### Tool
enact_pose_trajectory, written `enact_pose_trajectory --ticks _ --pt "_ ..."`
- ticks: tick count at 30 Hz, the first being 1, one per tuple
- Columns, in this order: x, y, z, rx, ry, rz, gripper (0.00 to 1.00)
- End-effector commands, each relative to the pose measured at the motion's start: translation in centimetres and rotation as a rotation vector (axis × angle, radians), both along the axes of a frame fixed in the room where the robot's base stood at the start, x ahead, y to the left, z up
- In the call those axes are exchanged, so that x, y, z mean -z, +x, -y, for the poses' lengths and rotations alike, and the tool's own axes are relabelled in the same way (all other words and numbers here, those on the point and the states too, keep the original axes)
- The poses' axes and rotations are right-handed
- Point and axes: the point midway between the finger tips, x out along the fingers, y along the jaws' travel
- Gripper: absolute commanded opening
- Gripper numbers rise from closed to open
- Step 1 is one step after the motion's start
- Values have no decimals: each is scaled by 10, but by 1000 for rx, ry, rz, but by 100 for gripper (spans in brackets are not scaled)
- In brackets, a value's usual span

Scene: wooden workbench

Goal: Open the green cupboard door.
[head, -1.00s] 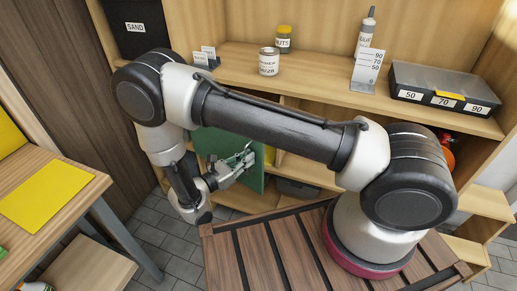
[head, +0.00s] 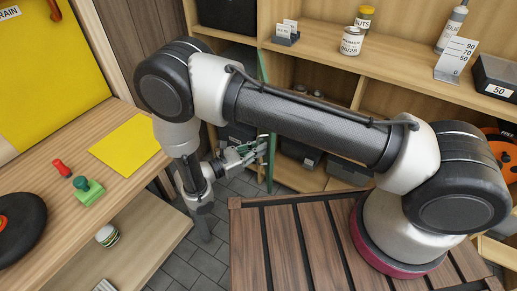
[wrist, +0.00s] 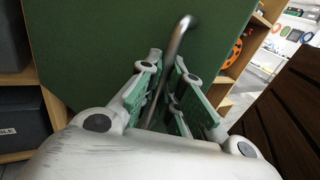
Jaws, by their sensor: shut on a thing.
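The green cupboard door (head: 270,168) stands swung out from the shelf unit and shows nearly edge-on in the head view, partly behind my arm. Its flat green face (wrist: 100,40) fills much of the wrist view. A bent metal bar handle (wrist: 179,38) stands out from that face. My gripper (head: 260,148) is at the door's near side. In the wrist view its green-padded fingers (wrist: 163,88) lie on either side of the handle and are shut on it.
Dark bins (head: 300,152) sit in the lower shelf compartments. A wooden slatted platform (head: 300,245) lies in front. A workbench with a yellow sheet (head: 131,145) stands at left. Tiled floor (head: 208,262) is clear between bench and platform.

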Motion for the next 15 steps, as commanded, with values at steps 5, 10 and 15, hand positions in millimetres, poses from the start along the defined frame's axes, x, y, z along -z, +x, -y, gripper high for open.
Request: enact_pose_trajectory --ticks 5,10,15 --pt "1 -2 1 3 -2 -2 0" --pt "1 -2 1 3 -2 -2 0" --pt "1 -2 1 2 -2 -2 17"
